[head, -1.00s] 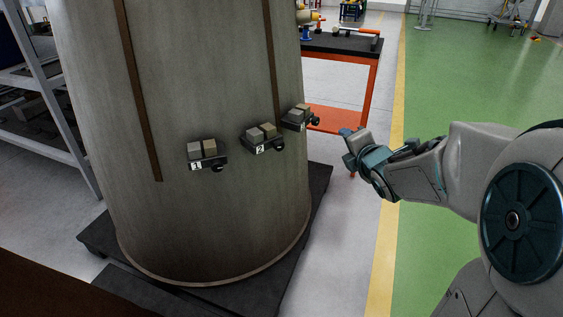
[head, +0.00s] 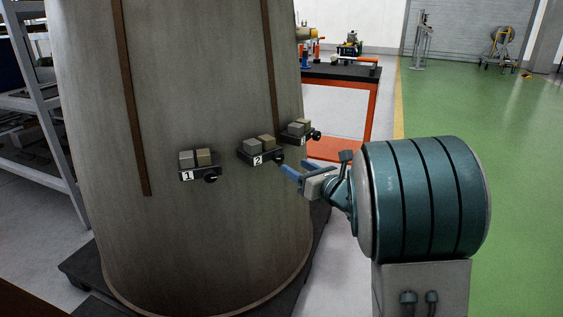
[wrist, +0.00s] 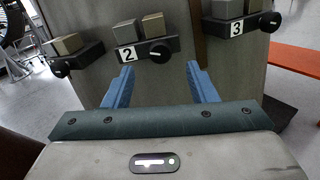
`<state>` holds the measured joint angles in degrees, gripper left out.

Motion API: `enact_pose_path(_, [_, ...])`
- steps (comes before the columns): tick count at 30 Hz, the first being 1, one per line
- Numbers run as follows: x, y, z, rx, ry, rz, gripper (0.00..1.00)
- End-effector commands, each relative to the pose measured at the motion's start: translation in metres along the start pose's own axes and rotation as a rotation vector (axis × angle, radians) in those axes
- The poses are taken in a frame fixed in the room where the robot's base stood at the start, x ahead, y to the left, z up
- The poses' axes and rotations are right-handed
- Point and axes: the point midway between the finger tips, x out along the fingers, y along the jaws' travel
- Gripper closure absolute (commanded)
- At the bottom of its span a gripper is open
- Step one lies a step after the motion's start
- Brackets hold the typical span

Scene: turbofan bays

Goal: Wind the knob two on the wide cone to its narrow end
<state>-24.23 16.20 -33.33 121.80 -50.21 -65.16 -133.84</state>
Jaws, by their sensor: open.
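The wide cone (head: 215,230) is a large grey-brown tapered shell, wider at its base. Its narrow end is out of the picture at the top. The bracket labelled 2 (head: 257,160) sits on the cone with two small blocks on top. Knob two (wrist: 160,52) is a round black knob with a white mark at the right of that bracket; in the head view it is partly seen, dark at the bracket's right end (head: 278,162). My gripper (head: 290,178) is open and empty, just in front of and below knob two. In the wrist view its blue fingers (wrist: 160,75) stand either side below the knob, apart from it.
Bracket 1 with its knob (head: 211,179) is to the left, and bracket 3 with its knob (wrist: 271,22) is to the right. Dark strips (head: 132,100) run up the cone. An orange-framed bench (head: 345,71) stands behind. Green floor (head: 470,110) is open at right.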

Motion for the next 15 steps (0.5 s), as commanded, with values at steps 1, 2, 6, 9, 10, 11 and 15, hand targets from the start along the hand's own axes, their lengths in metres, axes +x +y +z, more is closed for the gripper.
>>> enact_pose_path(1, [0.013,0.000,-0.002,-0.002,0.001,0.002,0.48])
enact_pose_path(2, [0.019,0.000,-0.002,0.000,0.001,0.001,0.48])
enact_pose_path(6, [0.044,0.000,-0.002,0.000,0.001,0.000,0.48])
enact_pose_path(9, [0.058,-0.001,-0.001,0.000,0.000,-0.001,0.48])
enact_pose_path(10, [0.061,-0.001,-0.001,0.000,0.001,-0.001,0.48])
enact_pose_path(11, [0.063,-0.001,-0.001,0.000,0.001,-0.002,0.48])
enact_pose_path(15, [0.071,-0.001,0.000,0.002,-0.001,-0.002,0.48])
